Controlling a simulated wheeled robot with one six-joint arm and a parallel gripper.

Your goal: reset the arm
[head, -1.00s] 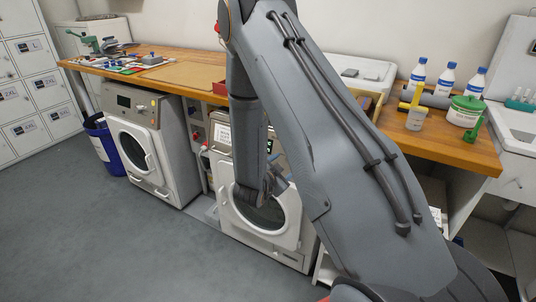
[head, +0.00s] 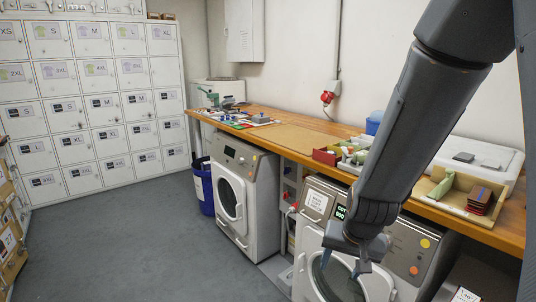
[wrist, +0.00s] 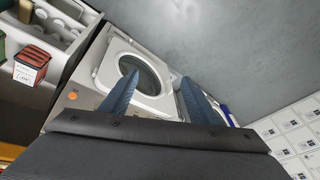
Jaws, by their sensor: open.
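My gripper (head: 340,262) hangs at the lower right of the head view, in front of the right-hand washing machine (head: 313,262). Its two blue fingers are spread apart with nothing between them. In the wrist view my gripper (wrist: 155,95) also shows open and empty, with a round-door white machine (wrist: 135,75) beyond the fingers. My arm comes down from the top right of the head view and hides part of the bench and the machine's front.
A wooden bench (head: 290,138) runs above the machines, with a red bin (head: 326,156) and a wooden tray (head: 440,190) on it. A second machine (head: 238,200) and a blue bin (head: 203,186) stand left. Lockers (head: 85,100) line the back. The grey floor (head: 130,245) is clear.

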